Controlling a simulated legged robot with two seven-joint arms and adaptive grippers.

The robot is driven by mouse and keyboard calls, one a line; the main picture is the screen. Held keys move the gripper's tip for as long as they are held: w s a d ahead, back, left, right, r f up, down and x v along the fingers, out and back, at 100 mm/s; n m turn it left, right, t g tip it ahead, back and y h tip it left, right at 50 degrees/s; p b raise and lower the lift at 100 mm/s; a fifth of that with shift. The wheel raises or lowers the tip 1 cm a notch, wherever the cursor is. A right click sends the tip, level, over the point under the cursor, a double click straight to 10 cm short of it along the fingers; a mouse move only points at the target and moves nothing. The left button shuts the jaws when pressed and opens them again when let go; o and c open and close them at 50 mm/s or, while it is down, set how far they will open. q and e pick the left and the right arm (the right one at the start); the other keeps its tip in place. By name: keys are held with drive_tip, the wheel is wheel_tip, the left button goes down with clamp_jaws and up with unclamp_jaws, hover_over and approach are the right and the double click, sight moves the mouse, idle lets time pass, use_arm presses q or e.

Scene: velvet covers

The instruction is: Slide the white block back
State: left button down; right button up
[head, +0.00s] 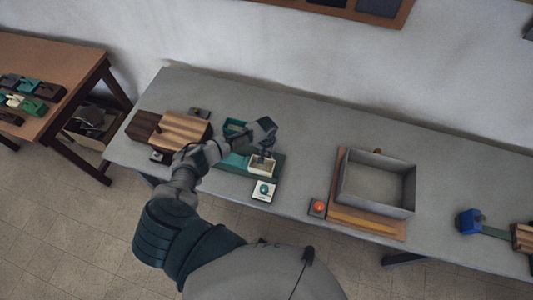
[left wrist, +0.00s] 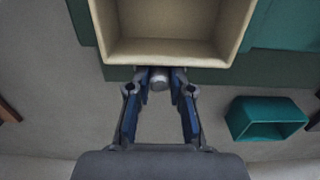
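The white block (head: 262,166) is a cream, open-topped hollow box on a dark green base (head: 235,166). In the left wrist view the block (left wrist: 170,52) fills the top middle, with a small grey knob (left wrist: 159,79) on its near side. My left gripper (head: 267,150) is beside the block. In the left wrist view its two blue fingers (left wrist: 160,80) stand on both sides of the knob and appear to touch it. The fingertips partly hide the knob. My right gripper is in neither view.
A white plate with a teal button (head: 264,190) lies in front. Striped wooden blocks (head: 184,130) are at left. A red button (head: 318,207) and a grey tray (head: 376,183) are at right. Bare grey tabletop (head: 310,140) lies between.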

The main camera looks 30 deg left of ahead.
use_arm(q)
drive_tip(key=shift+w+a+f+b, duration=0.1)
drive_tip(key=shift+w+a+b, duration=0.15)
drive_tip(key=shift+w+b, duration=0.6)
drive_tip(key=shift+w+a+b, duration=0.2)
drive_tip(key=shift+w+b, duration=0.3)
drive_tip(key=shift+w, duration=0.6)
drive_tip(key=shift+r, duration=0.25)
drive_tip(key=c, duration=1.1)
unclamp_jaws()
drive_tip(key=shift+o, duration=0.3)
drive_tip(key=shift+a+f, duration=0.1)
